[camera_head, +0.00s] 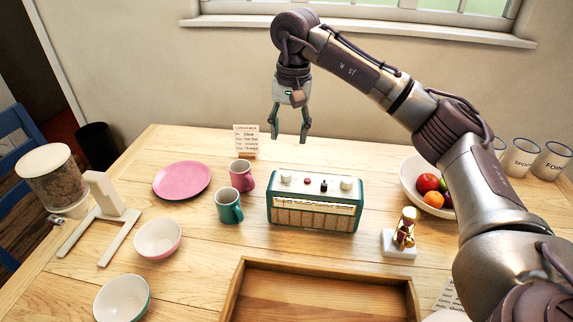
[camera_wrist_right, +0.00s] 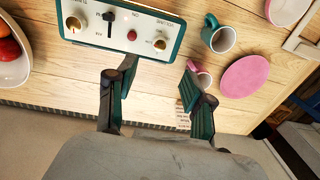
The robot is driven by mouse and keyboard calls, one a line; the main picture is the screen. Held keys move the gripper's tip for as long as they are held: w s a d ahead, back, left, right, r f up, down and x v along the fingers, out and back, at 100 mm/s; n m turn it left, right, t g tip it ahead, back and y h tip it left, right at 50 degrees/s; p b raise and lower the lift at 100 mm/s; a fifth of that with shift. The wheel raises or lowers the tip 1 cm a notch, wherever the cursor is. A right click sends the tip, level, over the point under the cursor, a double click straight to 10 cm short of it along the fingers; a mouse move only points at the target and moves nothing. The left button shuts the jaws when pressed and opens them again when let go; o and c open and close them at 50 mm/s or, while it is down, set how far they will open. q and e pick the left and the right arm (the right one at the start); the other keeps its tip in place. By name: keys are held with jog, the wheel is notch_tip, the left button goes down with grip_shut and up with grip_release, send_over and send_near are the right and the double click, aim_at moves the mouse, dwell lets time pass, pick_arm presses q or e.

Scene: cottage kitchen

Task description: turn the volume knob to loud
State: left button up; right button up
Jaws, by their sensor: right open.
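A green and cream radio (camera_head: 314,204) stands on the wooden table. Its top panel has two pale knobs, a red button and a black switch. The volume knob (camera_head: 286,177) is the left one in the head view, nearest the mugs. In the wrist view, the volume knob (camera_wrist_right: 160,43) is at the right end of the panel, beside the printed word VOLUME. My right gripper (camera_head: 289,138) is open and empty, pointing down above and behind the radio, apart from the knob. Its fingers (camera_wrist_right: 153,88) also show in the wrist view. My left gripper is not in view.
A green mug (camera_head: 229,208) and a pink mug (camera_head: 242,176) stand left of the radio, with a pink plate (camera_head: 182,180) beyond. A fruit bowl (camera_head: 410,175) and a small gold figure (camera_head: 405,228) are to the right. A wooden tray (camera_head: 236,290) lies in front.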

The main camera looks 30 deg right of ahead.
aim_at(286, 174)
jog(key=f, duration=1.1)
jog(key=shift+w+a+f+p, duration=0.2)
jog(key=shift+f+p, duration=0.1)
jog(key=shift+c, duration=0.3)
grip_shut()
